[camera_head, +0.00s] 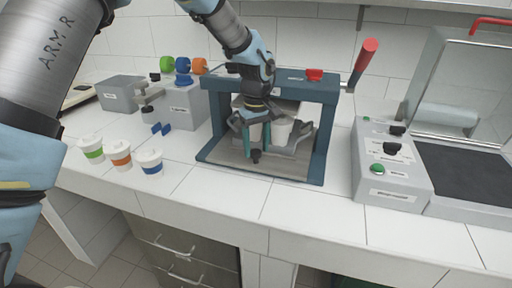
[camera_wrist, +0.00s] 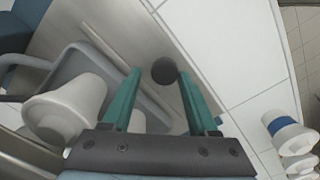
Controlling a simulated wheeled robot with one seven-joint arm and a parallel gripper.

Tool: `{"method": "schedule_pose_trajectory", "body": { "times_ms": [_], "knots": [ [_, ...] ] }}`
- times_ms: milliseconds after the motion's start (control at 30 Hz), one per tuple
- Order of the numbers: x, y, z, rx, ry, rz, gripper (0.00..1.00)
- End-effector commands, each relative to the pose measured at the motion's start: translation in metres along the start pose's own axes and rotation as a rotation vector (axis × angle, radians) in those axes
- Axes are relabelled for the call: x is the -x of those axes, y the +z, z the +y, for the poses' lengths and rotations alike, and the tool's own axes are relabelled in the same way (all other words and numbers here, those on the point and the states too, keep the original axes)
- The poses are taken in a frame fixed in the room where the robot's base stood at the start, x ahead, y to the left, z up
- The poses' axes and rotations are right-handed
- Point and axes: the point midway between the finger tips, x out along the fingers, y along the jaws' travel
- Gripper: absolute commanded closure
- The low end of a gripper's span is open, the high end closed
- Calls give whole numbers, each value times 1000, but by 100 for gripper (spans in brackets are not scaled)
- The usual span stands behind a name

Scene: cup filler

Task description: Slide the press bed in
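The press (camera_head: 326,125) is a blue frame with a grey base plate. Its grey press bed (camera_head: 300,139) sits within the frame and carries white cups; one cup (camera_head: 283,129) shows behind my gripper, and a cup (camera_wrist: 66,108) shows large at left in the wrist view. A black round knob (camera_head: 256,156) stands at the bed's front; it also shows in the wrist view (camera_wrist: 164,71). My gripper (camera_head: 256,150) points down inside the frame. Its teal fingers are apart, one on each side of the knob, with gaps visible. My gripper hides part of the bed.
Three lidded cups with green, orange and blue bands (camera_head: 120,156) stand at the counter's left. A grey dispenser (camera_head: 182,105) with coloured knobs stands behind them. A grey control box (camera_head: 390,165) is right of the press. The counter in front of the press is clear.

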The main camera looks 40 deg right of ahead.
Motion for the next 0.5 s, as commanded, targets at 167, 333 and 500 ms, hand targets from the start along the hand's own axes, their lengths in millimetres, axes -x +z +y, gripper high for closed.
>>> {"method": "schedule_pose_trajectory", "body": {
  "times_ms": [167, 333, 500],
  "knots": [
    [-1, 2, -1, -1, -4, -3, 29],
    [0, 2, -1, -1, -5, -5, 29],
    [13, 1, -1, -1, -4, -2, 29]
  ]
}}
